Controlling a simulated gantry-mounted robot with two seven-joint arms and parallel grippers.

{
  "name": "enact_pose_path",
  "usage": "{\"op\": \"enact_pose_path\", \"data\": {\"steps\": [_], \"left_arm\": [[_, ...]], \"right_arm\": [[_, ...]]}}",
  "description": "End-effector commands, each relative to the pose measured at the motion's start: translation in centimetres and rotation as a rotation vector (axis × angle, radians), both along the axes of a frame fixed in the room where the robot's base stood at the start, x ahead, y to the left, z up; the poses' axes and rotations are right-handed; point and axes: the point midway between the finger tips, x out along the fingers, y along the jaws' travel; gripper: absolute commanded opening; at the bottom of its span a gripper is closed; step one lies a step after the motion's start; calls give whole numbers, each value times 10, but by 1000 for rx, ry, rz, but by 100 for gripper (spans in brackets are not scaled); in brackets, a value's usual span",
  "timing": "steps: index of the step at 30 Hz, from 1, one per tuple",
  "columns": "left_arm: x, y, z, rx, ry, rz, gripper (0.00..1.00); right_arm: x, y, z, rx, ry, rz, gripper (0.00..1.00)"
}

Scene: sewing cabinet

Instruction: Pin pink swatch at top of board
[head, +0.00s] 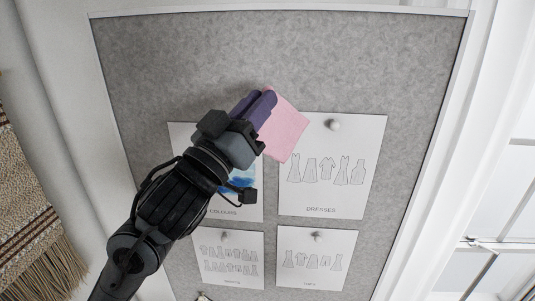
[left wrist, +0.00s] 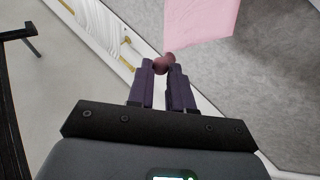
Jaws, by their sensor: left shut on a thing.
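The pink swatch (head: 284,127) is tilted in front of the upper middle of the grey board (head: 400,60), just right of my left gripper's fingertips. In the left wrist view the swatch (left wrist: 205,18) hangs at the top, beyond the fingers. My left gripper (head: 262,99) has purple fingers, shut on a small dark-red round pin head (left wrist: 163,64). The pin's point is hidden, and I cannot tell whether the pin touches the swatch. The swatch's far corner lies over or near the dresses sheet. My right gripper is out of view.
A dresses sheet (head: 350,195) with a white pin hangs right of my arm. A colours sheet (head: 180,135) is partly behind my arm. Two more sheets hang below. The top strip of the board is bare. A woven hanging (head: 25,200) is at left, a window at right.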

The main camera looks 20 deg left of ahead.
Motion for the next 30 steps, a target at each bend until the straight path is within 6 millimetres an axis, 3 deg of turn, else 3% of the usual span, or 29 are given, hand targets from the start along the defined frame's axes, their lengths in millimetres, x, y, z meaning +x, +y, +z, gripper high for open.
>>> {"op": "enact_pose_path", "data": {"steps": [1, 3, 9, 17, 30], "left_arm": [[-8, 2, 24, -13, -12, -7, 0], [-17, 4, 45, -30, -15, -17, 0], [-35, 8, 85, -64, -20, -36, 0], [-40, 11, 99, -78, -19, -45, 0], [-13, 18, 99, -78, -19, -45, 0]], "right_arm": [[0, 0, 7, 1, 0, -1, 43], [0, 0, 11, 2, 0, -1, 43], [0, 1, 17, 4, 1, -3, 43], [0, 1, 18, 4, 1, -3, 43], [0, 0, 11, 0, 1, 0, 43]]}}
